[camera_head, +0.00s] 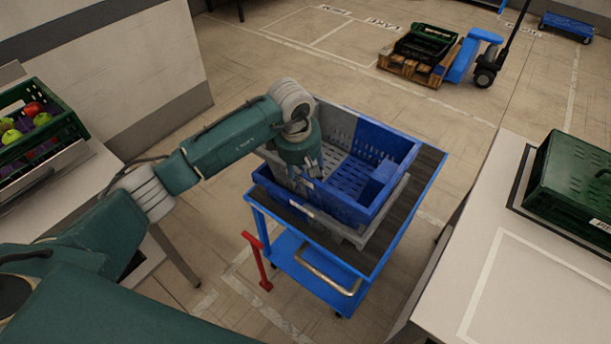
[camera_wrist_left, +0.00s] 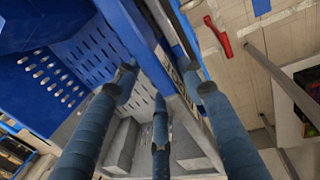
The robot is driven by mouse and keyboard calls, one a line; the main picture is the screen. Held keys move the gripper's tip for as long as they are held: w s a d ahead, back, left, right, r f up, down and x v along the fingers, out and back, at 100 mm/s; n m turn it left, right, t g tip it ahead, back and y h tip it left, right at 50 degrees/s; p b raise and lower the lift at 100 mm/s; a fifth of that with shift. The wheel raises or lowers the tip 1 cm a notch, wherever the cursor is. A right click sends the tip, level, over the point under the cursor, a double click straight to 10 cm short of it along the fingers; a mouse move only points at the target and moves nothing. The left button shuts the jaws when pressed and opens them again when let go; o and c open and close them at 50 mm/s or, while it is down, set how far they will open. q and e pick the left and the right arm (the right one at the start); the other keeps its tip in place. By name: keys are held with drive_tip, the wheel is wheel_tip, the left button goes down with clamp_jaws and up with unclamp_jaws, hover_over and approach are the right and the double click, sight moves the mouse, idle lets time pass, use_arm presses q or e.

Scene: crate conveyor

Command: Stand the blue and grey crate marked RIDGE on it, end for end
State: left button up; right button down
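A blue and grey crate (camera_head: 392,147) sits on the blue cart (camera_head: 431,185) in the middle of the head view. It is upright and looks empty, with its grey end at left and blue end at right. A grey and blue layer shows under it, perhaps a second crate. No RIDGE lettering is readable. My left gripper (camera_head: 312,186) is at the crate's grey near-left side. In the left wrist view, the spread fingers of my left gripper (camera_wrist_left: 163,90) are at the crate wall (camera_wrist_left: 140,42), apparently astride it; contact is unclear. My right gripper is out of view.
A green crate (camera_head: 573,185) stands on the right table (camera_head: 452,290). A green crate of apples (camera_head: 70,127) stands on the left table. A red handle (camera_head: 256,262) sticks up by the cart. Behind is open floor, with a loaded pallet (camera_head: 408,72) and pallet jack.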

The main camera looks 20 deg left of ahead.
use_arm(q)
drive_tip(key=shift+s+f, duration=0.1)
drive_tip(key=shift+s, duration=0.05)
drive_tip(key=r, duration=0.4)
drive_tip(key=s+r, duration=0.1)
drive_tip(key=r, duration=0.3)
drive_tip(key=s+r, duration=0.1)
drive_tip(key=r, duration=0.3)
drive_tip(key=shift+a, duration=0.35)
drive_tip(key=shift+w, duration=0.1)
